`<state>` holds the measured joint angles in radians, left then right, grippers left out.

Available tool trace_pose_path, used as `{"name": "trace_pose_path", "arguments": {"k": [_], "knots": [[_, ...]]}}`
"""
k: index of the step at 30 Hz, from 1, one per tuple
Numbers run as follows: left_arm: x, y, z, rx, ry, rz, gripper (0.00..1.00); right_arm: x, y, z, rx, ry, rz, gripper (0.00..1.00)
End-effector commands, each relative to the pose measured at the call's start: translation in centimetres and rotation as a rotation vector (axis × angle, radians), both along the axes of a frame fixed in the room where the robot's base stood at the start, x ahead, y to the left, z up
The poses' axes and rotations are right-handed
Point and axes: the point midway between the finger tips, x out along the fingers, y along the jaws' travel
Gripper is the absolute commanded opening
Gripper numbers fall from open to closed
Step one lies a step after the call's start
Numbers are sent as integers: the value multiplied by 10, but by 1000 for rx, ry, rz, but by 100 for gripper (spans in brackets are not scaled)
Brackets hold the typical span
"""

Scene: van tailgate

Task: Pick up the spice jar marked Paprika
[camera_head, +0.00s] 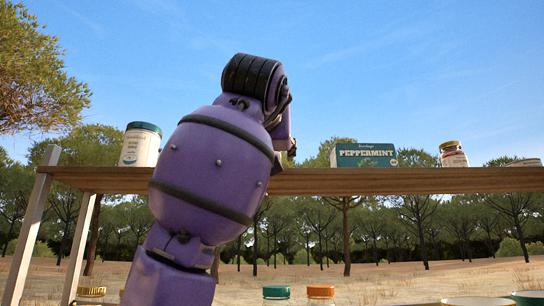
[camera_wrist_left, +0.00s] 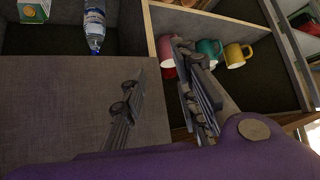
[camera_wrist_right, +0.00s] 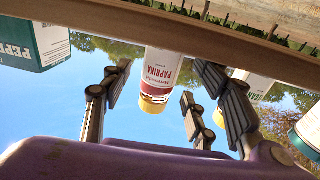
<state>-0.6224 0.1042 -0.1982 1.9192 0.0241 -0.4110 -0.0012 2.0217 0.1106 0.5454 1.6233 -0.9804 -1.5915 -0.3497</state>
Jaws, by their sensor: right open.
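The Paprika jar (camera_wrist_right: 161,72) shows upside down in the right wrist view, with a white and red label and a yellow lid. It stands at the shelf. My right gripper (camera_wrist_right: 165,88) is open, with its fingers spread to either side of the jar; I cannot tell how deep the jar sits between them. In the head view my purple right arm hides the jar and gripper. My left gripper (camera_wrist_left: 160,100) is open and empty above a compartmented storage area in the left wrist view.
A second jar (camera_wrist_right: 257,84) stands beside the Paprika, partly behind a finger. The Peppermint box (camera_head: 364,156), a green-lidded canister (camera_head: 140,145) and another jar (camera_head: 453,154) stand on the wooden shelf (camera_head: 400,181). Below my left gripper are a bottle (camera_wrist_left: 95,22) and mugs (camera_wrist_left: 237,54).

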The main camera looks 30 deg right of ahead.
Motion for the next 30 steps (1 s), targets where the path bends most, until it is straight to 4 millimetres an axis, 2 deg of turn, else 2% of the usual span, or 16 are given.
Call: {"name": "trace_pose_path", "arguments": {"k": [3, 10, 22, 30], "knots": [[2, -5, 1, -7, -4, -3, 28, 8, -6, -1, 2, 1, 0, 55], [4, -9, 2, -14, -6, -3, 28, 9, -7, -1, 1, -1, 0, 55], [4, -7, 2, -12, -6, 0, 28, 9, -7, -1, 1, 1, 0, 3], [4, -6, 1, -10, -6, 0, 28, 9, -7, 1, 0, 0, 0, 3]]}}
